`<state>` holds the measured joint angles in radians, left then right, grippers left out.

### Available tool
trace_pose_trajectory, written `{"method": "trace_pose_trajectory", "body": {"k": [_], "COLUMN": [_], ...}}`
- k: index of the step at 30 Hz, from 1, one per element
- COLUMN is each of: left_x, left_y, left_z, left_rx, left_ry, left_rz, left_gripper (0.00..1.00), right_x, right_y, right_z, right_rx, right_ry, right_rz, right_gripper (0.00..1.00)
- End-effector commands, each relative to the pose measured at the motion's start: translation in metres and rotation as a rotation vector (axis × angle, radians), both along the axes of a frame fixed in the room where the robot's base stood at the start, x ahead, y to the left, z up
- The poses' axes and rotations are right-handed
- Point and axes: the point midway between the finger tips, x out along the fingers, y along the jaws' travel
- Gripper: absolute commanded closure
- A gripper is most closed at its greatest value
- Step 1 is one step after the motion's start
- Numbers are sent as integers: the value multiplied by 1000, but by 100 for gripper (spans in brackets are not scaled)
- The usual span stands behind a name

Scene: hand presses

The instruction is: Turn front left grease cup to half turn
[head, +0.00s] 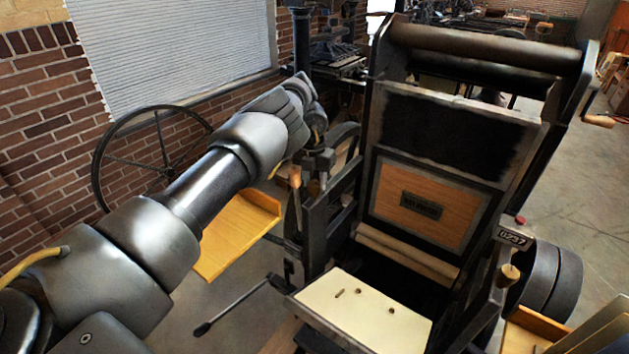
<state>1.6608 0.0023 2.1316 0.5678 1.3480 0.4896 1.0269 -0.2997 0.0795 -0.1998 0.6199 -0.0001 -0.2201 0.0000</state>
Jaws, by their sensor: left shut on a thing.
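The hand press (372,195) stands at centre right, a dark frame with an upright wooden panel. My left arm comes in from the left, and its gripper (318,145) points down at the top of the press's left side post. It is shut on a small dark part there, which appears to be the front left grease cup (319,158). The cup is mostly hidden by the fingers and wrist, so its turn angle cannot be read. My right gripper is not in view.
A wooden shelf (238,238) juts out left of the press, below my left forearm. A large spoked wheel (160,140) stands by the brick wall. A pale board (365,308) lies at the press's front. A long dark lever (232,306) sticks out low left.

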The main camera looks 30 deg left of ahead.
Motion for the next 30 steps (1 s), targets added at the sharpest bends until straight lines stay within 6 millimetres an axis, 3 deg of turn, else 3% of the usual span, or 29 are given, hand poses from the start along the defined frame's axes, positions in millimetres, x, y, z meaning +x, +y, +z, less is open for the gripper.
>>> {"method": "trace_pose_trajectory", "body": {"k": [30], "left_x": [1], "left_y": [-2], "left_z": [0], "left_rx": [0], "left_ry": [-1], "left_rz": [-961], "left_gripper": [86], "right_x": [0], "right_y": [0], "right_z": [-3], "right_rx": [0], "right_ry": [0], "right_rz": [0], "right_gripper": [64]}}
